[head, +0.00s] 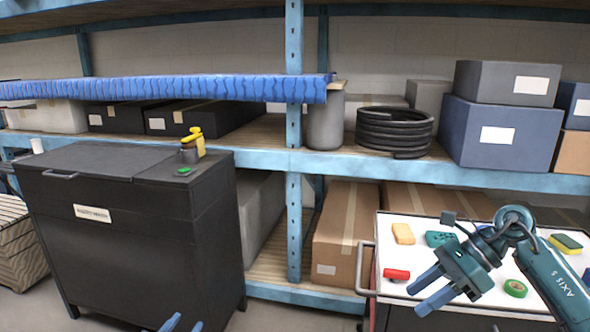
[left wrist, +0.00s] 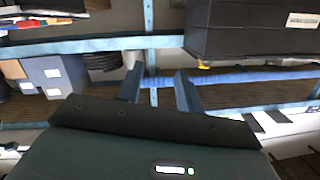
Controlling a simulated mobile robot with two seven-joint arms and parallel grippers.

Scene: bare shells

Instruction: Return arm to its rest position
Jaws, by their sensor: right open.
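My right gripper (head: 428,291) is teal with blue fingertips. Its jaws are apart and empty, in front of the left part of a white-topped cart. My right arm reaches in from the lower right over the cart. Only the blue fingertips of my left gripper (head: 181,325) show at the bottom edge of the head view, in front of the black cabinet. In the left wrist view my left gripper (left wrist: 160,88) has its two fingers spread with nothing between them. The rest of my left arm is hidden in the head view.
The cart (head: 386,230) carries an orange block (head: 403,234), a red item (head: 396,274), a green tape roll (head: 515,288) and a sponge (head: 566,244). A black cabinet (head: 150,245) stands left, with a yellow-topped item (head: 193,140) on it. Blue shelving (head: 293,215) holds boxes behind.

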